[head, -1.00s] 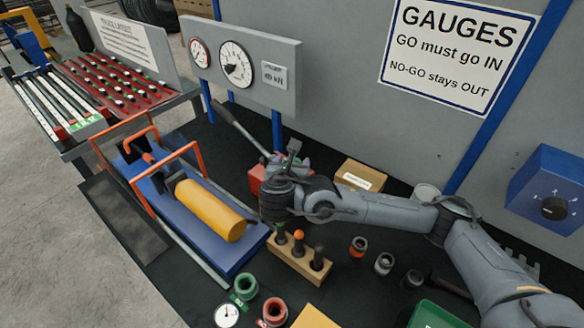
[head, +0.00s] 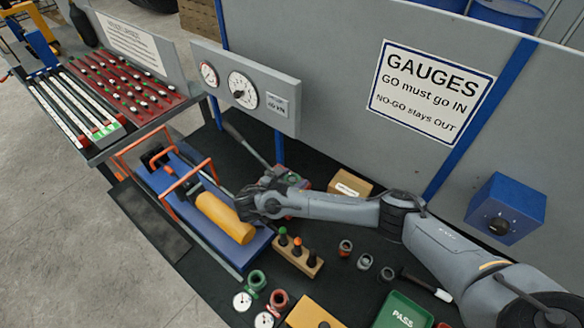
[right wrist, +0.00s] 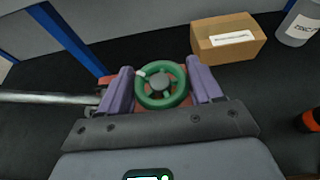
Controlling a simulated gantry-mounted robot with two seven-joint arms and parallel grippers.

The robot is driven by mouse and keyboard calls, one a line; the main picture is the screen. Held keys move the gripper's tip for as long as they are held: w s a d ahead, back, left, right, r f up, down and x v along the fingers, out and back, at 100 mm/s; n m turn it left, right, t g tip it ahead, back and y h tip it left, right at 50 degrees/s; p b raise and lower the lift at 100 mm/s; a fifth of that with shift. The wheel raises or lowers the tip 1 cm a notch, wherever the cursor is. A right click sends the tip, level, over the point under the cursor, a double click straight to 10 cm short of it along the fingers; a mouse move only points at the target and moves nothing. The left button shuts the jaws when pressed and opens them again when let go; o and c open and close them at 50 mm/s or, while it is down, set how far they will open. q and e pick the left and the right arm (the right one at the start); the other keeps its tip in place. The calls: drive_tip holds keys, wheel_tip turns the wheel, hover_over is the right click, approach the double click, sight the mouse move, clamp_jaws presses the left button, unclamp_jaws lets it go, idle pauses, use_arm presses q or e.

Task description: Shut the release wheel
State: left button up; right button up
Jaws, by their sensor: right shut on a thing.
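The release wheel (right wrist: 162,84) is a green spoked wheel with a grey hub, in the middle of the right wrist view. It sits on a red body that is mostly hidden. My right gripper (right wrist: 162,88) has its two purple fingers on either side of the wheel and is shut on it. In the head view the right gripper (head: 296,184) is at the red pump, behind the yellow cylinder; my wrist hides the wheel there. A long grey pump lever (head: 247,146) slopes up to the left. My left gripper is not in view.
A cardboard box (head: 350,186) stands just right of the pump. A blue jack stand with a yellow cylinder (head: 222,218) and orange bars is in front. A wooden gauge block (head: 298,256), several rings and a green tray (head: 402,311) lie nearer. A gauge panel (head: 245,90) stands behind.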

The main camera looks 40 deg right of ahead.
drive_tip(key=m+g+p, duration=0.1)
drive_tip(key=p, duration=0.1)
drive_tip(key=m+g+p, duration=0.1)
drive_tip(key=g+p, duration=0.1)
drive_tip(key=shift+a+r+m, duration=0.1)
drive_tip(key=shift+r+m, duration=0.2)
drive_tip(key=shift+r, duration=0.05)
drive_tip(key=shift+f+m+g+p, duration=0.1)
drive_tip(key=shift+m+g+p, duration=0.4)
drive_tip(key=shift+g, duration=0.1)
drive_tip(key=shift+w+f+m+g, duration=0.1)
drive_tip(key=shift+m+g, duration=0.4)
drive_tip(key=shift+f+m+g+y+b, duration=0.15)
drive_tip(key=shift+m+g+y+b, duration=0.2)
drive_tip(key=shift+m+g, duration=0.45)
drive_tip(key=shift+m+g+y+b, duration=0.25)
drive_tip(key=shift+m+g+b, duration=0.5)
drive_tip(key=shift+b, duration=0.2)
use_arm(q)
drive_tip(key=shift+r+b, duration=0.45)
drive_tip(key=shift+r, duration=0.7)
use_arm(e)
drive_tip(key=shift+m+g, duration=0.35)
drive_tip(key=shift+g, duration=0.1)
drive_tip(key=shift+r, duration=0.2)
